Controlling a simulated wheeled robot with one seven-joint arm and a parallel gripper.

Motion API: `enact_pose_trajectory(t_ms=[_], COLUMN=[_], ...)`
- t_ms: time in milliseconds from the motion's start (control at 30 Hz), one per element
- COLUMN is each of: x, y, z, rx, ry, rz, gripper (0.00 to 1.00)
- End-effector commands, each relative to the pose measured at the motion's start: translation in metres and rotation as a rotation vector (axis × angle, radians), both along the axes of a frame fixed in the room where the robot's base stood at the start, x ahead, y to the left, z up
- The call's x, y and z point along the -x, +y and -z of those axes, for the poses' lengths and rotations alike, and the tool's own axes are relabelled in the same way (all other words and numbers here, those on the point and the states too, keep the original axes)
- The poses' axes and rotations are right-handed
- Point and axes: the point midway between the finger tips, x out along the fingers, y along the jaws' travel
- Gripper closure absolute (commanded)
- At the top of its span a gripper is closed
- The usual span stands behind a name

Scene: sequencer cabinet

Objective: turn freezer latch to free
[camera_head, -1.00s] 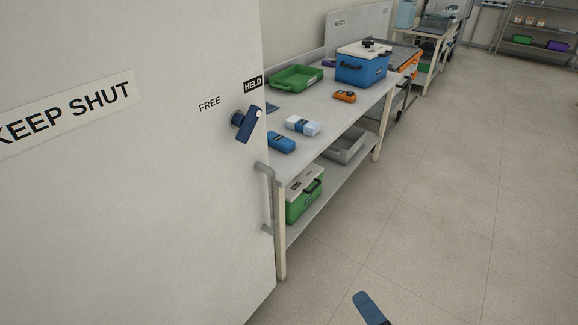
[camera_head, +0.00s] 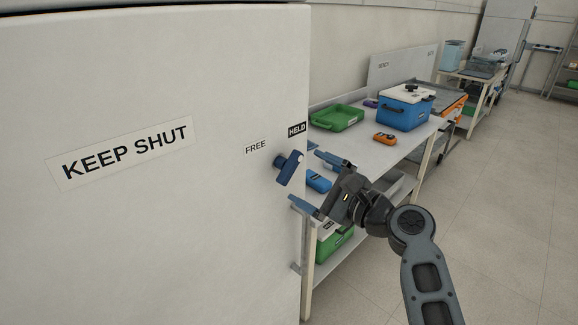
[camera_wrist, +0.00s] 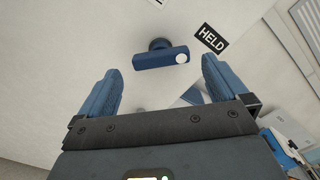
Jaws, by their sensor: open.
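The freezer latch (camera_head: 289,168) is a dark blue lever with a white dot at its upper end, on the white freezer door (camera_head: 150,230). It is tilted, its dotted end pointing up toward the black HELD label (camera_head: 297,129); the FREE label (camera_head: 256,147) is to its upper left. My gripper (camera_head: 305,179) is open with blue fingers, just right of the latch. In the wrist view the latch (camera_wrist: 160,58) lies ahead of and between the open fingers (camera_wrist: 160,85), apart from them. Nothing is between the fingers.
A KEEP SHUT sign (camera_head: 125,152) is on the door. A grey door handle (camera_head: 296,267) is at the door's right edge. Behind my gripper stands a bench with a green tray (camera_head: 337,117), a blue cooler (camera_head: 405,108) and an orange device (camera_head: 385,139). The floor at right is clear.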

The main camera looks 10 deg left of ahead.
Motion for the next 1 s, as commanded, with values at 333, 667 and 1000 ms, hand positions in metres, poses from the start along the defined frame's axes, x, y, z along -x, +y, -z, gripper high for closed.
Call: enact_pose_trajectory(t_ms=[333, 667, 1000], x=[-0.031, -0.044, -0.044], y=[0.040, 0.057, 0.056], z=[0.000, 0.001, 0.001], rx=[0.002, 0.004, 0.004], ry=[-0.001, -0.001, -0.001], rz=[0.000, 0.001, 0.002], gripper=[0.00, 0.00, 0.14])
